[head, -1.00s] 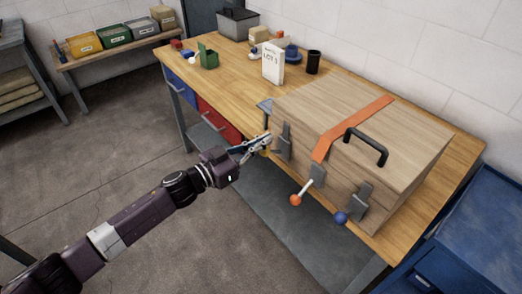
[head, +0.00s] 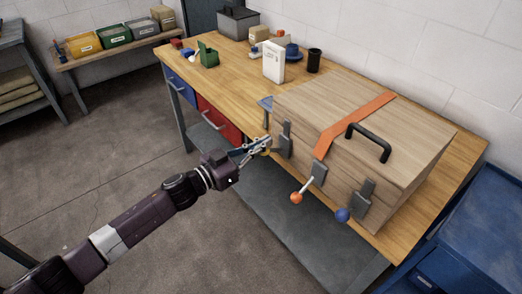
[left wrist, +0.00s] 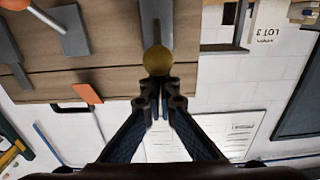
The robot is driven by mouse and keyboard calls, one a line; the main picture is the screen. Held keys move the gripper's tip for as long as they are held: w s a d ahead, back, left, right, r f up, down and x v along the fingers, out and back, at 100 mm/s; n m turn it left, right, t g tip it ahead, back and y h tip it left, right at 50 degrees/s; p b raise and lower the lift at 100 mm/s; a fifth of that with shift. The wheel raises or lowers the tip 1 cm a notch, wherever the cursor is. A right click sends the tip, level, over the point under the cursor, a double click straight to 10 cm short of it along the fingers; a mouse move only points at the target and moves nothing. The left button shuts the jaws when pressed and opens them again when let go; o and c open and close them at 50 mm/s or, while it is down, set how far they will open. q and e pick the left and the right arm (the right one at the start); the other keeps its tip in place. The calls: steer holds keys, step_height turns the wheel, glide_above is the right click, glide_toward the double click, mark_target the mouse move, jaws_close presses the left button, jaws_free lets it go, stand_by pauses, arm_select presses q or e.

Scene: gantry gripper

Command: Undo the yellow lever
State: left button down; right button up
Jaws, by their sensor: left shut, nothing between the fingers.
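The yellow lever's round knob (left wrist: 157,60) shows in the left wrist view, in front of a grey latch plate (left wrist: 157,18) on the wooden case. In the head view the same latch plate (head: 285,140) is on the case's left front, and the knob is mostly hidden by my gripper. My left gripper (head: 266,144) is at that latch. In the left wrist view its fingers (left wrist: 160,104) are shut and empty, with tips close to the knob; I cannot tell whether they touch. My right gripper is not in view.
The wooden case (head: 400,132) has an orange-knobbed lever (head: 296,198), a blue-knobbed lever (head: 341,215), an orange strap (head: 345,130) and a black handle (head: 368,142). A white LOT 3 box (head: 273,62) stands behind it on the workbench (head: 235,85). Floor in front is clear.

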arm_select(q)
steer(key=shift+s+a+f+b, duration=0.15)
steer(key=shift+f+b, duration=0.25)
steer(key=shift+f, duration=0.7)
steer(key=shift+w+d+f+b, duration=0.2)
steer(key=shift+f+b, duration=0.2)
steer(key=shift+f, duration=0.2)
steer(key=shift+w+d+f+b, duration=0.1)
steer(key=shift+d+f+b, duration=0.1)
steer(key=shift+f+b, duration=0.25)
steer(key=shift+s+a+r+p, duration=0.2)
steer(key=shift+a+r+p, duration=0.1)
steer(key=shift+p, duration=0.2)
steer(key=a+p, duration=0.1)
steer(key=p, duration=0.3)
glide_toward(263, 153)
steer(key=shift+w+d+f, duration=0.1)
steer(key=shift+w+d, duration=0.15)
steer(key=shift+w, duration=0.3)
steer(key=shift+w+d, duration=0.3)
steer(key=shift+w, duration=0.25)
